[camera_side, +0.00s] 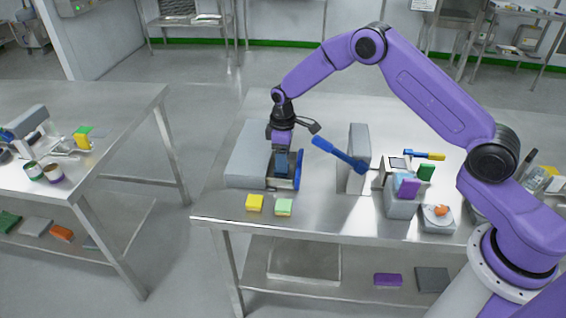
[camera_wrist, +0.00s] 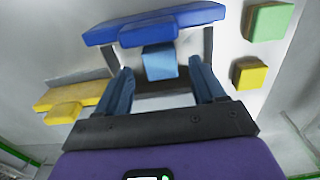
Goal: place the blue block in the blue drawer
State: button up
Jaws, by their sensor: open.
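The blue drawer stands pulled out of a grey cabinet (camera_side: 247,155), its blue front (camera_side: 299,171) facing right in the side view. The wrist view shows this front with its handle (camera_wrist: 155,25) at the top and dark drawer walls on both sides. The light blue block (camera_wrist: 160,62) shows inside the drawer outline, close behind the front; whether it rests on the floor is unclear. In the side view the block is hidden. My gripper (camera_side: 282,170) points down over the drawer. Its dark blue fingers (camera_wrist: 161,80) are apart, one on each side of the block, with gaps visible.
A yellow block (camera_side: 255,202) and a green block (camera_side: 284,207) lie on the table in front of the drawer. A yellow drawer front (camera_wrist: 75,98) shows at the left in the wrist view. A grey upright panel (camera_side: 355,158) with a blue bar stands right of the drawer.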

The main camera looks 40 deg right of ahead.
notch_tip(320, 180, up, 9)
jog(key=s+a+r+n, duration=0.1)
jog(key=s+a+r, duration=0.45)
jog(key=s, duration=0.35)
jog(key=s+r, duration=0.4)
jog(key=s, duration=0.8)
jog(key=s+d+n, duration=0.1)
jog(key=s+d, duration=0.3)
jog(key=s, duration=0.6)
jog(key=s+d+n, duration=0.1)
jog(key=s+d, duration=0.3)
jog(key=s, duration=0.6)
jog(key=shift+s+d+r+n, duration=0.3)
jog(key=shift+s+d+r, duration=0.05)
jog(key=shift+d, duration=0.05)
